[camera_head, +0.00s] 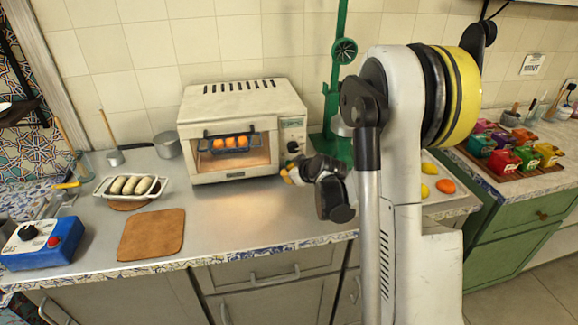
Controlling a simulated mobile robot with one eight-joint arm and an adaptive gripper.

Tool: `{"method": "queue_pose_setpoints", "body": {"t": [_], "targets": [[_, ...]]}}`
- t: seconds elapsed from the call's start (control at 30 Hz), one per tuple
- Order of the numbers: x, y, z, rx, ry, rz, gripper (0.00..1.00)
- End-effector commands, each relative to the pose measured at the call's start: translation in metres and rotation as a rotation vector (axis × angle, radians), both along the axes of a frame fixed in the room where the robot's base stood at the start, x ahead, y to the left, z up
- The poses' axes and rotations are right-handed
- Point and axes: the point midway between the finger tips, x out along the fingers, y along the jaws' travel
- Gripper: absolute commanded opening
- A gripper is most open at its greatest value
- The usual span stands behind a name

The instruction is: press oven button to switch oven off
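A cream toaster oven (230,99) stands on the metal counter against the tiled wall. Its window glows warm, and orange round items (231,142) show inside. The oven's control panel (293,127) is on the right of its front, with a dark knob visible. Its lower part is close to or behind my gripper, and I cannot make out a separate button. My gripper (291,174) is just in front of the oven's lower right corner, at the end of my arm. It is small and partly turned away, so its opening and any contact with the panel are unclear.
A green stand (330,100) rises right of the oven. The counter before the oven is clear.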

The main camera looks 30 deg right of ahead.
Motion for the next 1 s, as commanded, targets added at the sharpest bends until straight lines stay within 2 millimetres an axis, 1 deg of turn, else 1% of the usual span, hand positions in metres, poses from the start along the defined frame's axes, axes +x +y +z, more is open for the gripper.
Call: {"method": "queue_pose_setpoints", "body": {"t": [0.43, 0.8, 1.0], "targets": [[0.003, -0.001, 0.000, 0.000, 0.000, 0.000, 0.00], [-0.014, 0.004, 0.000, 0.000, 0.000, 0.000, 0.00], [-0.015, 0.005, 0.000, 0.000, 0.000, 0.000, 0.00]]}}
